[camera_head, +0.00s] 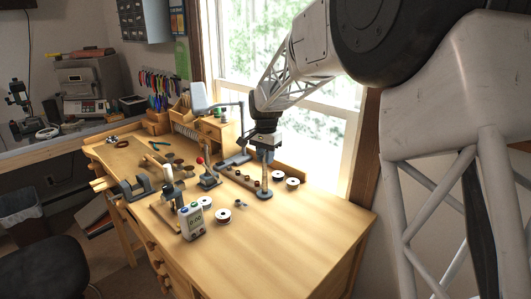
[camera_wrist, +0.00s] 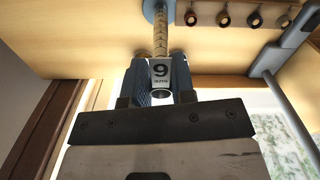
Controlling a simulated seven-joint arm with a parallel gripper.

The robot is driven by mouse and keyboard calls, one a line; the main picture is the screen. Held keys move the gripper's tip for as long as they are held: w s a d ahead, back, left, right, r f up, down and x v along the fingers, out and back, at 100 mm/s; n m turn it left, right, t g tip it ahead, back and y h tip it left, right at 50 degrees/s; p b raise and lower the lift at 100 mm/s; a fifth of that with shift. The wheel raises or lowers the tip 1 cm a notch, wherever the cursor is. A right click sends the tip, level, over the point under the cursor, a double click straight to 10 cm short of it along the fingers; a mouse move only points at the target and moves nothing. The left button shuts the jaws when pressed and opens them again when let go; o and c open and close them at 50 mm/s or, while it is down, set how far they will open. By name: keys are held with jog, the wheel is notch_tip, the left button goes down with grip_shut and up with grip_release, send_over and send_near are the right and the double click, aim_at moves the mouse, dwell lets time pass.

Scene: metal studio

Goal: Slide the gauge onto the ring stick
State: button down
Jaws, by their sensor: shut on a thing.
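The ring stick (camera_head: 264,177) stands upright on a round grey-blue base on the bench, below my gripper (camera_head: 266,148). In the wrist view the banded tan stick (camera_wrist: 160,38) runs from its base down to the gauge. My gripper (camera_wrist: 158,82) is shut on the gauge, one finger on each side. The gauge lines up with the stick's end; I cannot tell whether its ring is around the stick or only in front of it.
Several rings (camera_wrist: 223,18) sit in a row beside the stick's base. The bench (camera_head: 290,235) is clear at front right.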

jog(key=shift+f, duration=0.15)
jog(key=c, duration=0.9)
grip_release()
jog(key=shift+r, duration=0.2)
jog(key=shift+r, duration=3.9)
jog(key=shift+d, duration=0.1)
